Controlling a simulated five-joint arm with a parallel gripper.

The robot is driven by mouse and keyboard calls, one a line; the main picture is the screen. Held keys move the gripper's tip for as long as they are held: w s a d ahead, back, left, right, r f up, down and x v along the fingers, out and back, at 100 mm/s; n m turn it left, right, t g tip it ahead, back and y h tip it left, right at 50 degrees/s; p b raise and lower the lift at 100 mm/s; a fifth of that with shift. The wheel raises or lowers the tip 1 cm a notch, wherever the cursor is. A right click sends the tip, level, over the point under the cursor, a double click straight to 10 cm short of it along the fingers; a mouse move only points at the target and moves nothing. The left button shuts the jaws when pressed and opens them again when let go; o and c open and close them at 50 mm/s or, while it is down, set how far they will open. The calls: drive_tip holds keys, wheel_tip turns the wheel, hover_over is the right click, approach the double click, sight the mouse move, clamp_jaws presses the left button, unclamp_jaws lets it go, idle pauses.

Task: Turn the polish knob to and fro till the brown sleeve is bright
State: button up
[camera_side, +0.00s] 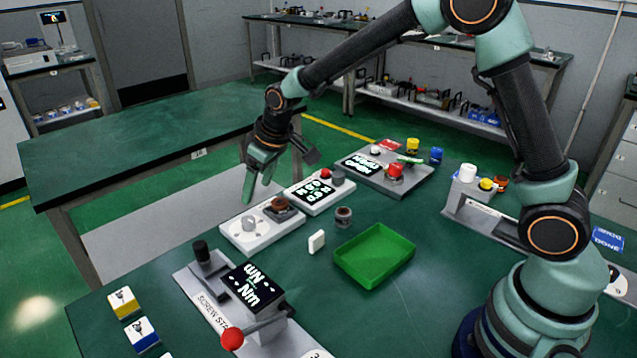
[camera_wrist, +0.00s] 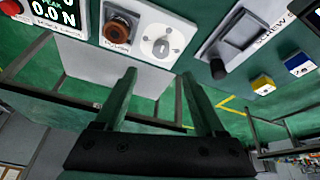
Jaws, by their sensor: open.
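The white polish unit (camera_side: 262,238) stands on the green bench, left of centre in the side view. Its pale knob (camera_side: 248,223) sits on a round dial; the knob also shows at the top of the wrist view (camera_wrist: 160,47). The brown sleeve (camera_side: 281,206) sits in a dark holder beside the knob, and also shows in the wrist view (camera_wrist: 118,27). It looks dull brown. My gripper (camera_side: 257,190) is open and empty, fingers pointing down, above the unit's far edge and apart from the knob. In the wrist view its fingertips (camera_wrist: 159,74) are below the knob.
A display box with a red button (camera_side: 325,174) stands just behind the unit. The lever station (camera_side: 258,290) is in front. A green tray (camera_side: 372,258), a white block (camera_side: 316,242) and a small dark cup (camera_side: 343,217) lie to the right.

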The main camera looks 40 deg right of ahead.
drive_tip(key=shift+s+r, duration=0.25)
drive_tip(key=shift+r, duration=0.25)
drive_tip(key=m+g, duration=0.4)
drive_tip(key=m, duration=0.5)
hover_over(248, 220)
drive_tip(key=shift+h, duration=0.4)
wheel_tip(248, 220, down, 11)
drive_tip(key=shift+f, duration=0.1)
clamp_jaws()
